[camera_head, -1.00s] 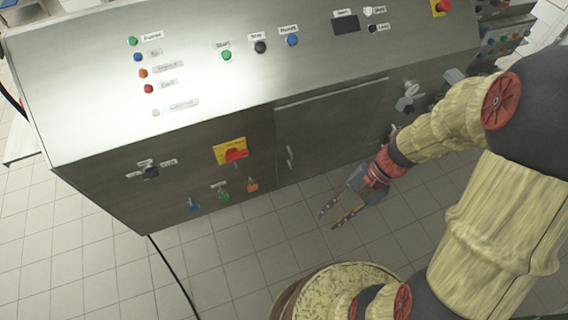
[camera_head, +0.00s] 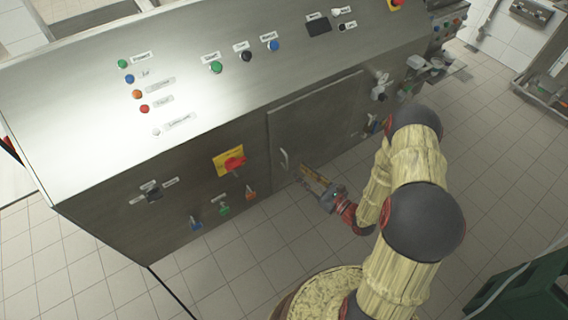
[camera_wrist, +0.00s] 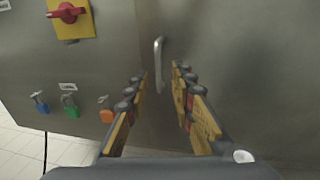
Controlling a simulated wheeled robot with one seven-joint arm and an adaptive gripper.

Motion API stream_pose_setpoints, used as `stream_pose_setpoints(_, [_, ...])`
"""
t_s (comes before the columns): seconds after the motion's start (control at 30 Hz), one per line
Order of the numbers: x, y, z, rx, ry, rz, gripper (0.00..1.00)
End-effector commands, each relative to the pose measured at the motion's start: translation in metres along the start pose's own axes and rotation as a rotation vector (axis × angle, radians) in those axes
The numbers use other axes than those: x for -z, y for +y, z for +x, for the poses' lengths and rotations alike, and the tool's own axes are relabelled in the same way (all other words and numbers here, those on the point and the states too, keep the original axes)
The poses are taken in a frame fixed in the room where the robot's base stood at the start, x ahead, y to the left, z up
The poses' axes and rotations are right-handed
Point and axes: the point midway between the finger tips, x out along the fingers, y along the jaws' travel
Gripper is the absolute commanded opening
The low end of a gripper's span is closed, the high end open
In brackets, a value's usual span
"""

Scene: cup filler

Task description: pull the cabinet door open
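The grey metal cabinet door (camera_head: 315,120) is set in the front of the machine and looks closed. Its small bar handle (camera_head: 284,160) is upright near the door's left edge. In the wrist view the handle (camera_wrist: 158,64) stands ahead, between the lines of the two fingers and beyond their tips. My gripper (camera_head: 306,176) is just to the right of the handle and a little below it in the head view. The fingers (camera_wrist: 160,78) are spread apart with nothing between them. I cannot tell whether a fingertip touches the door.
A red rotary switch on a yellow plate (camera_head: 231,161) sits left of the door. Below it hang blue (camera_head: 196,223), green (camera_head: 224,208) and orange (camera_head: 250,193) padlocks. A green crate (camera_head: 525,295) stands at the lower right. The tiled floor before the machine is mostly clear.

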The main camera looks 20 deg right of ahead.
Motion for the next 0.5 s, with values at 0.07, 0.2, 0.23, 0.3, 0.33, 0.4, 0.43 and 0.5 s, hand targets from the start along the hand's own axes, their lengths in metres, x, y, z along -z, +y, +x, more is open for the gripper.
stream_pose_setpoints(0.07, [-0.002,0.002,0.005,-0.006,-0.008,-0.007,0.24])
stream_pose_setpoints(0.2, [-0.001,0.003,0.022,-0.01,-0.008,-0.008,0.24])
stream_pose_setpoints(0.23, [-0.001,0.003,0.027,-0.009,-0.008,-0.008,0.24])
stream_pose_setpoints(0.3, [-0.001,0.003,0.038,-0.01,-0.007,-0.009,0.24])
stream_pose_setpoints(0.33, [-0.001,0.003,0.043,-0.011,-0.007,-0.009,0.24])
stream_pose_setpoints(0.4, [-0.001,0.003,0.053,-0.01,-0.007,-0.008,0.24])
stream_pose_setpoints(0.43, [-0.001,0.003,0.057,-0.011,-0.007,-0.009,0.24])
stream_pose_setpoints(0.5, [-0.001,0.003,0.065,-0.009,-0.006,-0.008,0.24])
